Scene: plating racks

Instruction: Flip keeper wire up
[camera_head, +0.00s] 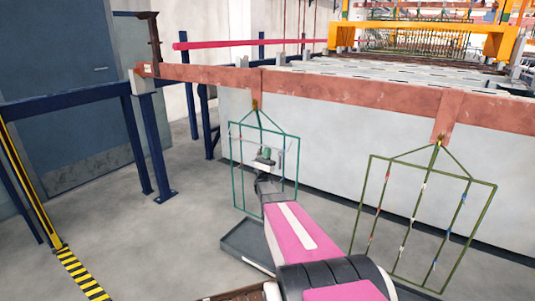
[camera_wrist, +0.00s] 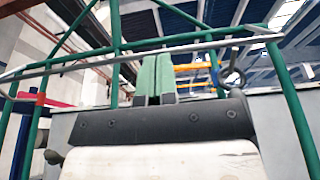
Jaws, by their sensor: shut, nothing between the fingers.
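A teal-green wire rack (camera_head: 231,165) hangs from the red beam in the head view, and its frame also crosses the wrist view (camera_wrist: 300,115). A light grey wire (camera_wrist: 75,62) spans the rack's width in the wrist view, close to the green top bar; it looks like the keeper wire. My gripper (camera_head: 265,155) is at the upper middle of this rack. Its green fingertips (camera_wrist: 154,58) are together and empty, just below the grey wire in the picture. I cannot tell whether they touch it. The wire's far end is near a dark curved fitting at the right.
An olive-green rack (camera_head: 358,205) with small parts hangs to the right. The red beam (camera_head: 340,90) runs above, with a pale tank wall (camera_head: 330,135) behind. A dark tray (camera_head: 240,252) lies below the teal rack. Blue railings (camera_head: 60,105) stand left; open floor lies between.

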